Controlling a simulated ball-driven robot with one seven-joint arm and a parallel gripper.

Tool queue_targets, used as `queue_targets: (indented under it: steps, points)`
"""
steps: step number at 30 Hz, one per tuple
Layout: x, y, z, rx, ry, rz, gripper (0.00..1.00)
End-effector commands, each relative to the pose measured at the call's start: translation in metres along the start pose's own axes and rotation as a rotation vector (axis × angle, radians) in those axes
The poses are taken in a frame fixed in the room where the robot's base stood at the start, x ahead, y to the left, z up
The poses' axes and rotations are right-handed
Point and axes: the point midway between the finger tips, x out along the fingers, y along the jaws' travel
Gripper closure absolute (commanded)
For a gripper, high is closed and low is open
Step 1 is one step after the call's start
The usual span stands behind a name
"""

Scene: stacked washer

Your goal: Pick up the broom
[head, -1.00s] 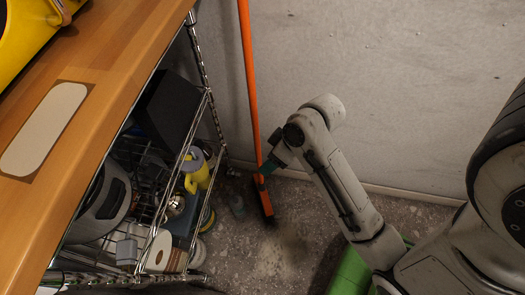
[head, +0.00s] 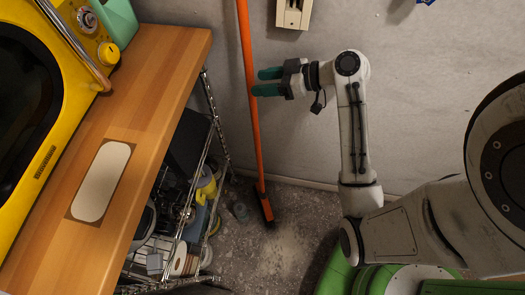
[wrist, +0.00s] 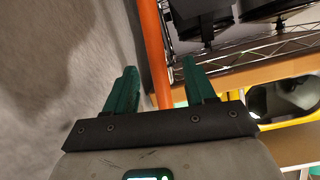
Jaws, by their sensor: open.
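The broom has a long orange handle (head: 245,45) leaning upright along the grey wall, with its dark-and-orange head (head: 265,206) on the floor. My gripper (head: 256,82) is raised to the handle's upper part. Its two green fingers are open, with their tips at the handle's right edge in the head view. In the wrist view the orange handle (wrist: 152,45) shows between the two open fingers of my gripper (wrist: 157,70), nearer the middle than either side. The fingers are not closed on it, and I cannot tell how deep it sits between them.
A wooden counter (head: 165,70) with a yellow appliance (head: 45,90) stands left of the broom. A wire shelf (head: 207,165) with several items is below it. A beige wall box (head: 293,12) is above my gripper.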

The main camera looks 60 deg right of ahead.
Motion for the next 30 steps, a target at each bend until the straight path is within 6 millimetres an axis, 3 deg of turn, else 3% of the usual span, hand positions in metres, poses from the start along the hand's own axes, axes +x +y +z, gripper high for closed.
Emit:
queue_targets:
  steps: [8, 16, 25, 30]
  points:
    - [0.021, 0.001, -0.003, 0.0, -0.001, -0.002, 0.45]
    - [0.057, 0.003, -0.005, 0.0, -0.002, -0.001, 0.45]
    - [0.062, 0.004, -0.004, 0.0, -0.002, 0.0, 0.45]
    - [0.062, 0.003, -0.004, 0.0, -0.002, 0.0, 0.61]
